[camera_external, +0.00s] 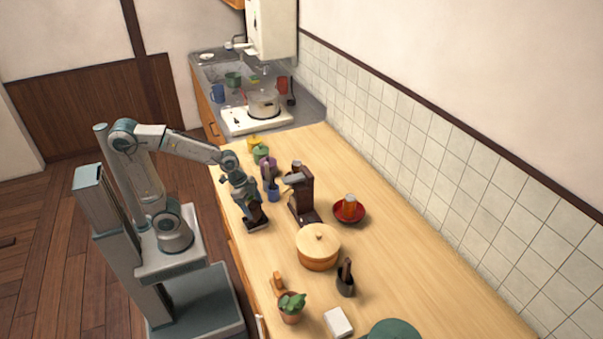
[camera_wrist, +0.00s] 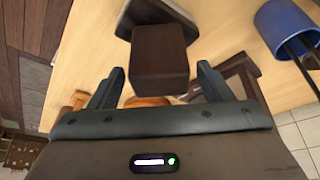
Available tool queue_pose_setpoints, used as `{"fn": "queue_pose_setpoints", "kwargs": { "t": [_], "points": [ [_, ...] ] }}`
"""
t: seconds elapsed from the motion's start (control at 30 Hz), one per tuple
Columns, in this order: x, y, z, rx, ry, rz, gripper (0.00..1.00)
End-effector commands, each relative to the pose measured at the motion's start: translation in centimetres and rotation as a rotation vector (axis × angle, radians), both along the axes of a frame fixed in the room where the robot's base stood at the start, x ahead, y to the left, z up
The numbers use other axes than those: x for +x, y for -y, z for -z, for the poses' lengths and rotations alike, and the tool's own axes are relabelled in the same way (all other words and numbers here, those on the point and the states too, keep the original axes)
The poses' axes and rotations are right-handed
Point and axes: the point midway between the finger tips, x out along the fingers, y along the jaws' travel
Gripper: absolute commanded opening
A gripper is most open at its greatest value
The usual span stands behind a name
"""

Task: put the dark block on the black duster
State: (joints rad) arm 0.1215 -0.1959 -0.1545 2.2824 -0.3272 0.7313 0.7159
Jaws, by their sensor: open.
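The dark brown block (camera_wrist: 160,65) is in the middle of the wrist view, between and just beyond the fingertips of my gripper (camera_wrist: 160,80). My gripper is open, with a gap on each side of the block. The black duster (camera_wrist: 132,17) shows at the top of the wrist view, behind the block, which overlaps it. The block appears to stand on the duster; the contact itself is hidden. In the external view my gripper (camera_external: 248,203) points down near the counter's left edge, and the duster (camera_external: 258,225) is a small dark shape below it.
A dark brown coffee machine (camera_external: 302,195) stands close to the right of my gripper. A blue mug (camera_external: 273,194) is just behind. A lidded wooden pot (camera_external: 318,247) and a red bowl (camera_external: 361,214) stand further right.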

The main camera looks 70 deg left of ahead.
Motion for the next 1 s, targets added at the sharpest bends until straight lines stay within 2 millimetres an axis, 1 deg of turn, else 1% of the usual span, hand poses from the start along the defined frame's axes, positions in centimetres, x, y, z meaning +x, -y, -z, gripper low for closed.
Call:
{"fn": "queue_pose_setpoints", "kwargs": {
  "t": [0.07,0.17,0.4,0.5,0.6,0.7,0.77,0.87,0.97,1.0],
  "points": [
    [0.0,0.0,-0.5,0.000,0.000,0.000,0.72],
    [-0.3,-0.4,-2.0,-0.002,0.005,-0.001,0.72],
    [-1.8,-1.9,-6.9,-0.001,0.006,-0.001,0.72],
    [-2.4,-2.4,-8.7,-0.001,0.006,0.000,0.72],
    [-2.8,-2.8,-10.0,-0.001,0.003,0.001,0.72],
    [-3.1,-3.1,-10.9,-0.001,0.002,0.000,0.72],
    [-3.2,-3.3,-11.1,0.001,-0.001,-0.008,0.72],
    [-3.7,-4.7,-10.0,0.010,-0.028,-0.087,0.72],
    [-4.8,-7.3,-7.3,0.031,-0.074,-0.259,0.72],
    [-5.4,-8.5,-6.1,0.041,-0.095,-0.341,0.72]
  ]
}}
